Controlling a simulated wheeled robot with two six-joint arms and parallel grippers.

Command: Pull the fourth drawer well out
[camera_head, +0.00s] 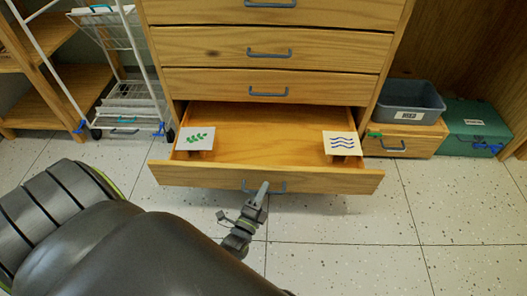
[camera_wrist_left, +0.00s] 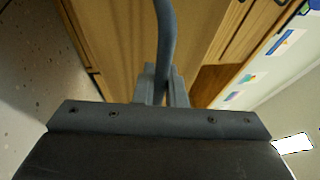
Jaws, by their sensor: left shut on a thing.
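The wooden drawer (camera_head: 265,178) low in the cabinet is pulled out, with its inside showing. It is the lowest drawer in view. My left gripper (camera_head: 262,190) is shut on the grey handle (camera_head: 279,187) at the middle of the drawer's front. In the left wrist view the handle (camera_wrist_left: 166,40) runs up from between the fingers (camera_wrist_left: 161,85). My right gripper is in neither view.
Closed drawers (camera_head: 268,88) with grey handles are above. A white wire trolley (camera_head: 125,95) stands at the left. At the right are a grey bin (camera_head: 408,100) on a wooden box (camera_head: 405,139) and a green box (camera_head: 474,128). The speckled floor (camera_head: 340,225) in front is clear.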

